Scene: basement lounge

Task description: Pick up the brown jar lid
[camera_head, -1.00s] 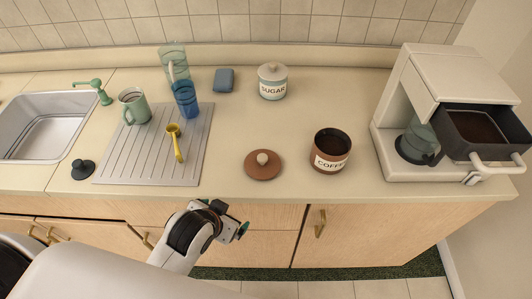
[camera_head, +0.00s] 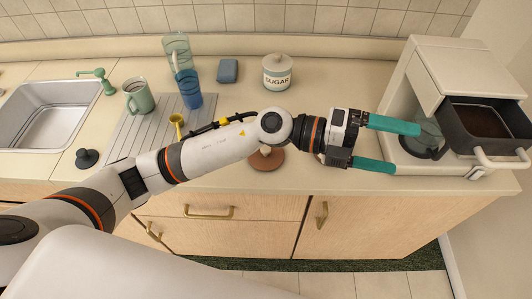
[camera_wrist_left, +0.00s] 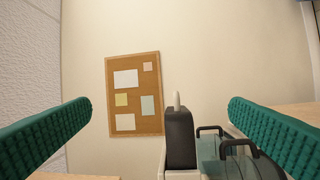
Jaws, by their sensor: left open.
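The brown jar lid (camera_head: 267,162) lies on the counter near its front edge, with my left arm across its upper part. My left gripper (camera_head: 405,148) is open and empty, to the right of the lid. Its teal fingers point right, at the coffee machine. The coffee jar is hidden behind my left wrist. My right gripper is not in view.
The coffee machine (camera_head: 455,65), with its drawer of grounds (camera_head: 490,105) out, stands close to my fingertips. The sugar jar (camera_head: 277,73), a blue sponge (camera_head: 228,70) and a drying rack (camera_head: 125,135) with a mug and glasses stand behind my arm. A noticeboard (camera_wrist_left: 134,95) hangs on the wall.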

